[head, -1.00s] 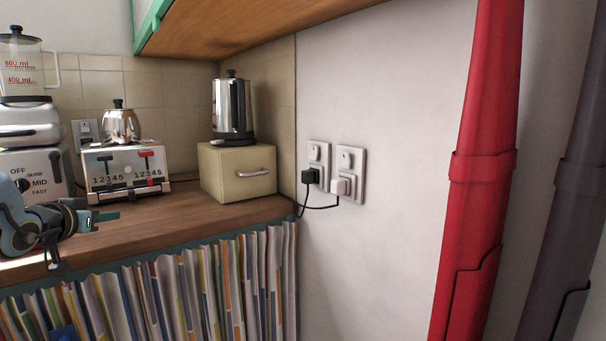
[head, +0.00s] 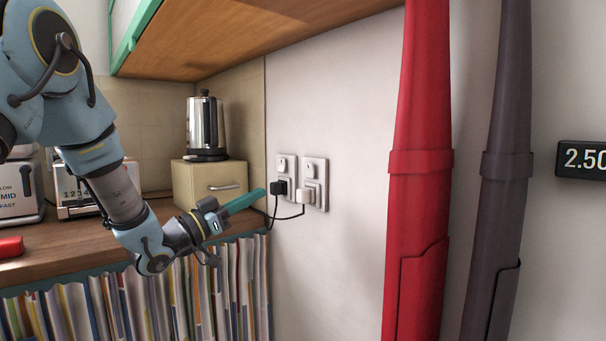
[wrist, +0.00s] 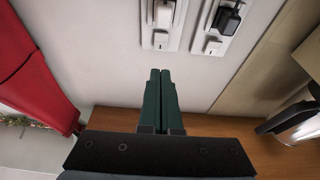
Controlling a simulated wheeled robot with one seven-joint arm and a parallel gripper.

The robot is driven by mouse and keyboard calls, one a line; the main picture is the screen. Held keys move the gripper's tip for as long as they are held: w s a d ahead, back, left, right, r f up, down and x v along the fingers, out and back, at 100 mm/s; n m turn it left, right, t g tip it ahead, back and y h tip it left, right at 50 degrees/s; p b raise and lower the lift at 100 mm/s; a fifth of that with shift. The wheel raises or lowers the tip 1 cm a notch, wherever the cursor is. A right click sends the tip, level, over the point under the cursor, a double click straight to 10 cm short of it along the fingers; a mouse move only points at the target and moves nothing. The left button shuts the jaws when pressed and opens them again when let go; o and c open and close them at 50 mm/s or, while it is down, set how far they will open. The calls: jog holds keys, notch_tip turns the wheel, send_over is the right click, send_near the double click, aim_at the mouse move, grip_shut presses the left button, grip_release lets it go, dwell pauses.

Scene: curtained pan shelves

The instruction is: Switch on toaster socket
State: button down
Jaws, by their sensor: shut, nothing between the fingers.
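Two white wall sockets sit side by side right of the counter. The left socket (head: 287,168) has a black plug (head: 279,187); the right socket (head: 321,171) has a white plug (head: 307,196). Each has a small switch above its plug. In the wrist view they appear inverted, the white plug (wrist: 164,14) left and the black plug (wrist: 228,19) right, with the switches (wrist: 160,40) below. My gripper (head: 262,191) has its green fingers shut and empty, near the black plug in the head view. In the wrist view its tips (wrist: 160,71) point toward the white-plug switch, apart from it. The toaster (head: 70,190) is partly behind my arm.
A kettle (head: 206,125) stands on a beige bread box (head: 182,185) at the counter's corner. A wooden cupboard (head: 250,35) overhangs above. Red (head: 418,200) and grey (head: 497,200) hanging fabrics are on the right. The wall between sockets and red fabric is clear.

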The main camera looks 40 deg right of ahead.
aim_at(308, 166)
jog(key=shift+d, duration=0.1)
jog(key=p+x, duration=0.4)
jog(key=x, duration=0.8)
jog(key=shift+d+r, duration=0.15)
jog(key=shift+r, duration=0.05)
jog(key=shift+d+r+p, duration=0.1)
jog(key=shift+d+p, duration=0.25)
jog(key=shift+d, duration=0.3)
jog(key=shift+d+r+y+p, duration=0.25)
jog(key=shift+r+y+p, duration=0.25)
jog(key=shift+p, duration=0.25)
jog(key=shift+f, duration=0.2)
jog(key=shift+b, duration=0.3)
